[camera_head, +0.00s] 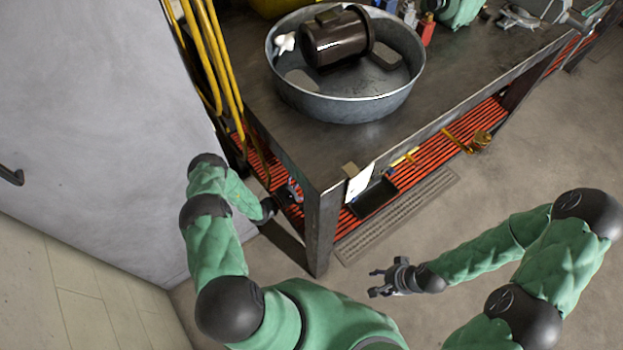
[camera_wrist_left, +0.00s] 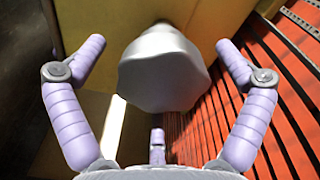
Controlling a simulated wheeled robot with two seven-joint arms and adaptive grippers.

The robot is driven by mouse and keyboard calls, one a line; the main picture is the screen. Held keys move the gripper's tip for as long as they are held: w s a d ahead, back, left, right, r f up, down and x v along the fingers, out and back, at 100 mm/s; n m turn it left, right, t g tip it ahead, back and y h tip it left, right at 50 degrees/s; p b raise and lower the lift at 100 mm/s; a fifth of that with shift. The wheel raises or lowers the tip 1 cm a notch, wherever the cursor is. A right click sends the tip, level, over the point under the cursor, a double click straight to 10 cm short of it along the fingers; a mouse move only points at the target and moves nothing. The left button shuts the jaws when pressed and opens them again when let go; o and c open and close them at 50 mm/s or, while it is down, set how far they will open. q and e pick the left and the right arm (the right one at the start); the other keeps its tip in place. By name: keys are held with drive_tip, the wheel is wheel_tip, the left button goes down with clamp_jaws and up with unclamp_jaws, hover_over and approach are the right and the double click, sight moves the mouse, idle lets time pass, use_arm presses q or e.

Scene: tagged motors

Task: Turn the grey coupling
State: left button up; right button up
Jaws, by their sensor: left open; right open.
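The grey coupling (camera_wrist_left: 164,70) shows in the left wrist view as a rounded, lobed grey knob in front of a yellow surface. My left gripper (camera_wrist_left: 160,48) is open, with lilac fingers on the left and right of the coupling and a third one below it. Gaps show between the fingers and the coupling, so I see no contact. In the head view my left arm reaches down beside the bench's near leg; its fingers and the coupling cannot be made out there. My right gripper (camera_head: 376,282) is open and empty above the floor, right of the bench leg.
A metal workbench (camera_head: 430,110) carries a round metal tub (camera_head: 345,108) with a dark brown motor (camera_head: 336,38) in it. Red slatted shelving (camera_head: 425,160) lies below, with a black tray (camera_head: 373,197). Yellow pipes (camera_head: 212,55) run along the wall. The floor at right is clear.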

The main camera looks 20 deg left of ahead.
use_arm(q)
drive_tip(key=shift+x, duration=0.85)
drive_tip(key=c, duration=1.1)
